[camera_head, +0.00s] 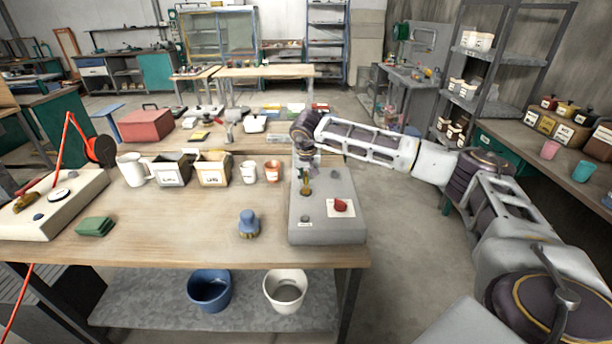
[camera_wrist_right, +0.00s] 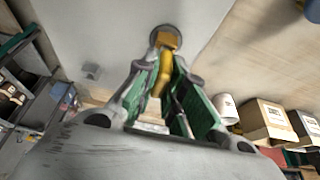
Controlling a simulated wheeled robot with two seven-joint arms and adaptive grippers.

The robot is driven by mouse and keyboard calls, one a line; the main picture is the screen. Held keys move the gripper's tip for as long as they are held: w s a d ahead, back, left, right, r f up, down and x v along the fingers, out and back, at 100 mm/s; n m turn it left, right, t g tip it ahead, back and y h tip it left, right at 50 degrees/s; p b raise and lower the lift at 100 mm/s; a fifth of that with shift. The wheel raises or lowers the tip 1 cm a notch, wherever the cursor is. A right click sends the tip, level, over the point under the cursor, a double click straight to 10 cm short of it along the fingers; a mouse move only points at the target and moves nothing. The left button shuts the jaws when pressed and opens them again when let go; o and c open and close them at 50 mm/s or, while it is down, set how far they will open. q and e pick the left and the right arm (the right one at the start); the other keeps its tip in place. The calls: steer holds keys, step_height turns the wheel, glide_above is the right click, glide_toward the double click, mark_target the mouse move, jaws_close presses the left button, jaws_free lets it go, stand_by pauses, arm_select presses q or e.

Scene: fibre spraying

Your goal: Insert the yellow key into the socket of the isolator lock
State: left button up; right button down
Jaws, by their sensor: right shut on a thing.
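The isolator lock is a grey box (camera_head: 327,228) at the right end of the workbench, with a red knob (camera_head: 341,205) on a white plate. My right gripper (camera_head: 306,172) points down over the box's left part. In the right wrist view its green-padded fingers (camera_wrist_right: 168,88) are shut on the yellow key (camera_wrist_right: 165,73). The key's far end overlaps the dark round socket (camera_wrist_right: 155,33); I cannot tell how deep it sits. The key also shows below the gripper in the head view (camera_head: 306,187). My left gripper is not in view.
A blue knobbed object (camera_head: 248,224) stands left of the box. Bins (camera_head: 212,170), a white mug (camera_head: 131,170) and small cups (camera_head: 272,171) stand behind. A green block (camera_head: 95,226) and a pale panel (camera_head: 55,207) are at the left. The bench middle (camera_head: 180,215) is clear.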

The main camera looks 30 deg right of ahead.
steer(key=shift+f+b, duration=0.35)
steer(key=shift+f, duration=0.3)
steer(key=c, duration=1.4)
jaws_free()
steer(key=shift+v, duration=6.05)
